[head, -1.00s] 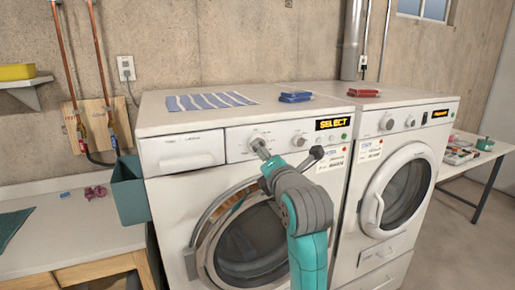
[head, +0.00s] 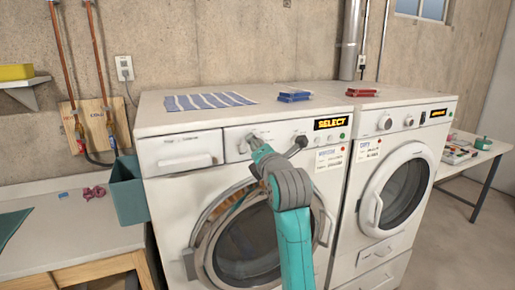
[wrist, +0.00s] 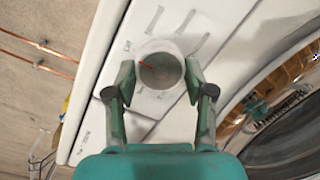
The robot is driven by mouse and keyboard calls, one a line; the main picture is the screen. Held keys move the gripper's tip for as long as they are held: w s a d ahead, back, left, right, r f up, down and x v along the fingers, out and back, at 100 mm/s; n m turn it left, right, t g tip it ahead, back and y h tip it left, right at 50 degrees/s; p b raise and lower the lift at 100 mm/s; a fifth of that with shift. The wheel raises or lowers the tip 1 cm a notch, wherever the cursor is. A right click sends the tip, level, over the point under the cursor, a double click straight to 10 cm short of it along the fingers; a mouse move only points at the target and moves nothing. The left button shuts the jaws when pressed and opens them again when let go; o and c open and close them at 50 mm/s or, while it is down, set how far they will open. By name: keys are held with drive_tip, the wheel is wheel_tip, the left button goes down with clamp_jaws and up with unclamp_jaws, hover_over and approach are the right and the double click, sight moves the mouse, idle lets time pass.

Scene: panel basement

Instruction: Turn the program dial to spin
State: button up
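The program dial (wrist: 161,70) is a round white knob with a grey face and a thin red mark. It is on the left washer's front panel, just right of the drawer. In the head view my gripper (head: 252,141) reaches up to it and partly hides it. In the wrist view my gripper (wrist: 161,82) has one finger on each side of the dial, very close to its rim. I cannot tell whether the fingers touch it. The washer's display (head: 331,124) reads SELECT in orange. The printed marks around the dial are too small to read.
A dark knobbed handle (head: 298,143) sits right of my wrist. The round washer door (head: 215,215) is below my arm. The dryer (head: 395,195) stands on the right. A striped cloth (head: 210,101) and folded blue items (head: 294,95) lie on top.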

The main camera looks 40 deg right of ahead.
drive_tip(key=shift+c, duration=1.3)
